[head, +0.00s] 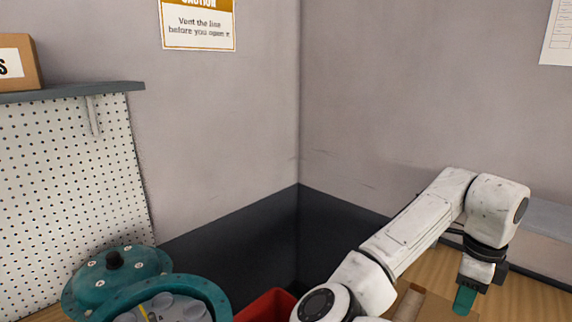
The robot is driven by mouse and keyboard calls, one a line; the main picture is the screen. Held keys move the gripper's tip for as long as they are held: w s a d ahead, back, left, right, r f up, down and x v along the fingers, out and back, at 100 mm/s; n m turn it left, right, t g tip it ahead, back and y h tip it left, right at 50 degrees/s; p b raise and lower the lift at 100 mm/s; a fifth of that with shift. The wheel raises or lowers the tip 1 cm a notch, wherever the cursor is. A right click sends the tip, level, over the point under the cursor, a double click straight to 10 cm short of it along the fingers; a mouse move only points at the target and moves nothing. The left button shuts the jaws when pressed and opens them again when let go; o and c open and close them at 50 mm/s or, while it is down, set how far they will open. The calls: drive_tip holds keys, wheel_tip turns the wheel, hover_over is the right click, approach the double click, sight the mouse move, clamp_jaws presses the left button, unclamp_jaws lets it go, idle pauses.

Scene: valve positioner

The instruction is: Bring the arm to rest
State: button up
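My arm, white and jointed, rises from the bottom middle of the head view and reaches right, bending down at the wrist. My gripper (466,295) points down at the lower right, above or beside an open cardboard box. A teal piece shows at its lower end; I cannot tell whether it is a fingertip or something held. The fingers are too small and side-on to show whether they are open or shut.
A teal round housing (110,277) with an open teal ring-shaped part (217,297) stands at the lower left. A red bin (268,305) and the cardboard box (432,304) are partly behind my arm. Pegboard (70,190), shelf (75,91) and grey walls bound the wooden bench.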

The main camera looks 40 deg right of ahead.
drive_tip(key=w+a+f+n+t+h, duration=0.1)
drive_tip(key=w+a+f+n+h, duration=0.1)
drive_tip(key=n, duration=0.5)
drive_tip(key=w+a+f+n+t+h, duration=0.1)
drive_tip(key=w+a+f+n+h, duration=0.1)
drive_tip(key=w+n, duration=0.2)
drive_tip(key=w+a+f+n+t+h, duration=0.2)
drive_tip(key=w+f+n, duration=0.1)
drive_tip(key=n, duration=0.8)
drive_tip(key=shift+w+a, duration=0.1)
drive_tip(key=shift+w, duration=0.15)
drive_tip(key=s+a+f+n+y, duration=0.15)
drive_tip(key=a+f+n, duration=0.25)
drive_tip(key=a, duration=0.4)
drive_tip(key=s+a+f+n+t+y, duration=0.1)
drive_tip(key=a+f+n+y, duration=0.25)
drive_tip(key=a, duration=0.35)
drive_tip(key=s+a+f+n+y, duration=0.1)
drive_tip(key=s+a+f+n, duration=0.1)
drive_tip(key=a+f+n, duration=0.45)
drive_tip(key=s+f+m+g, duration=0.2)
drive_tip(key=s+f+g, duration=0.1)
drive_tip(key=s, duration=0.6)
drive_tip(key=shift+s+d+f+m+g, duration=0.2)
drive_tip(key=shift+s+f+m+g, duration=0.2)
drive_tip(key=shift+g, duration=0.1)
